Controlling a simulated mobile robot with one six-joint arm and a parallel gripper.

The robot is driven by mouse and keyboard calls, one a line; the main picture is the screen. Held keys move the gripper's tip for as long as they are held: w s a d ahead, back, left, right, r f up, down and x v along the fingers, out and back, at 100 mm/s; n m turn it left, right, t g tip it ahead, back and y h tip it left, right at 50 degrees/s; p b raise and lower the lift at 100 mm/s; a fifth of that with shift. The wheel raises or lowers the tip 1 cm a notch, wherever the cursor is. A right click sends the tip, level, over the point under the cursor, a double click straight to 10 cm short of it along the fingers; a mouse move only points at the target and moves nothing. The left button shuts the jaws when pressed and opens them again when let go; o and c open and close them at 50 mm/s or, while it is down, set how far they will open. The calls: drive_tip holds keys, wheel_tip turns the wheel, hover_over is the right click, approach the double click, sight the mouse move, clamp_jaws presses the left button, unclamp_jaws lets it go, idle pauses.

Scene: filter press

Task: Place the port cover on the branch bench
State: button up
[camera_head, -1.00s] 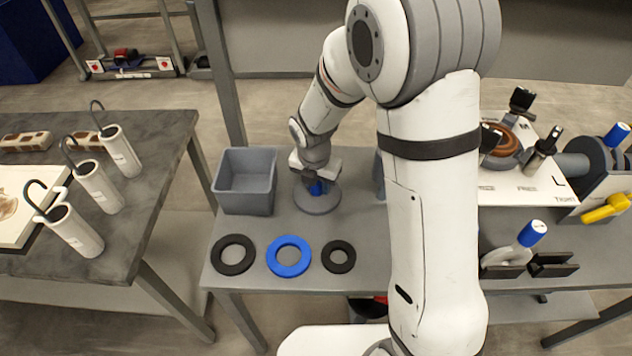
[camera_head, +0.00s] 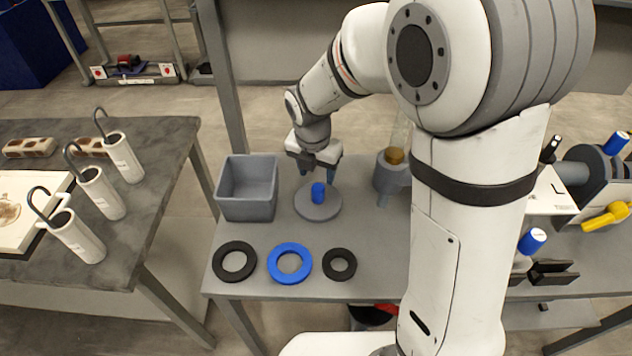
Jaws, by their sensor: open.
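The port cover, a grey disc (camera_head: 330,210) with a blue knob (camera_head: 318,193), lies flat on the grey branch bench (camera_head: 385,236). My gripper (camera_head: 317,176) is open and empty just above and behind the knob, with its two fingers apart. It appears clear of the knob, and the whole cover shows.
A grey open bin (camera_head: 247,207) stands left of the cover. Black (camera_head: 234,261), blue (camera_head: 289,263) and smaller black (camera_head: 340,265) rings lie in front. A grey holder with a clear tube (camera_head: 390,178) stands to the right.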

drive_tip(key=s+d+r+m, duration=0.8)
drive_tip(key=d+r+m, duration=0.1)
drive_tip(key=m, duration=0.5)
drive_tip(key=s+d+m, duration=0.2)
drive_tip(key=s+m, duration=0.3)
drive_tip(key=m, duration=0.3)
drive_tip(key=s+d+m+t, duration=0.1)
drive_tip(key=s+d+m, duration=0.2)
drive_tip(key=m, duration=0.6)
drive_tip(key=shift+s+d+r+y, duration=0.25)
drive_tip(key=shift+s+r+y, duration=0.2)
drive_tip(key=shift+s, duration=0.55)
drive_tip(key=shift+a, duration=0.1)
drive_tip(key=c, duration=0.3)
drive_tip(key=shift+a, duration=0.1)
